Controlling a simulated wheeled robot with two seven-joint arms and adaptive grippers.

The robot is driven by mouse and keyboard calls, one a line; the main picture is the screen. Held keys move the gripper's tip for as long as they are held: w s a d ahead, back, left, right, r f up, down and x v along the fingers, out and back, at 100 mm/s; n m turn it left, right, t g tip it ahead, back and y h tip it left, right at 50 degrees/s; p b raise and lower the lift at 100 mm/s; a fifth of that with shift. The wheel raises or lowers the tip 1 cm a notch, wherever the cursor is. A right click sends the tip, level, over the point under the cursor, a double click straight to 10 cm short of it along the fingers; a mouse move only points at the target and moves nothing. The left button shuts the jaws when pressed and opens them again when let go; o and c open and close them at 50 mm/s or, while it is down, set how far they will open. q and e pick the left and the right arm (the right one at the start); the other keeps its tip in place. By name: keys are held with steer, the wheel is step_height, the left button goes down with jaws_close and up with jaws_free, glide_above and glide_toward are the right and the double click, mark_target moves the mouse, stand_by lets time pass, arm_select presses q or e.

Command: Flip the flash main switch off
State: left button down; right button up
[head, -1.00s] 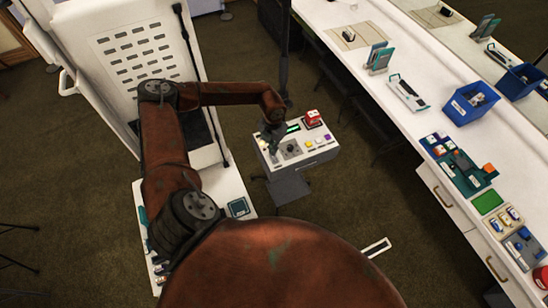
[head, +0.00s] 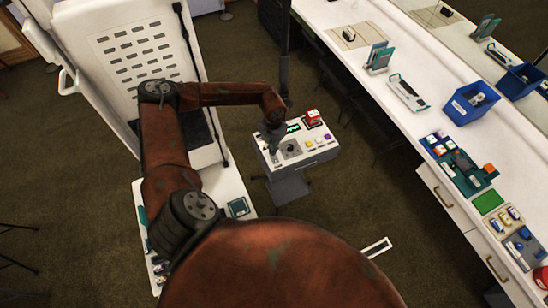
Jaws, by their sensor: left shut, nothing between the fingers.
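A white control console (head: 318,156) stands on a grey stand in the middle of the head view. Its top carries a dark round control (head: 290,149), a small lit green display (head: 293,128), a red block (head: 312,117) at the far right corner, and small yellow and purple buttons. Which of these is the flash main switch I cannot tell, and its position is too small to read. My left gripper (head: 274,146) is shut and empty at the console's left part, pointing down beside the round control. Whether it touches the console is unclear. My right gripper is out of view.
A white perforated panel (head: 140,50) stands on the left, with a white surface (head: 226,192) below it. A long white counter (head: 430,60) runs along the right, with a blue bin (head: 471,103) and small items. Dark carpet lies open around the console.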

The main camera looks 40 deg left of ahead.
arm_select(q)
steer(key=shift+f+b, duration=0.65)
steer(key=shift+f, duration=0.3)
stand_by(0.3)
steer(key=shift+r, duration=0.1)
steer(key=shift+r+p, duration=1.95)
steer(key=shift+r, duration=1.5)
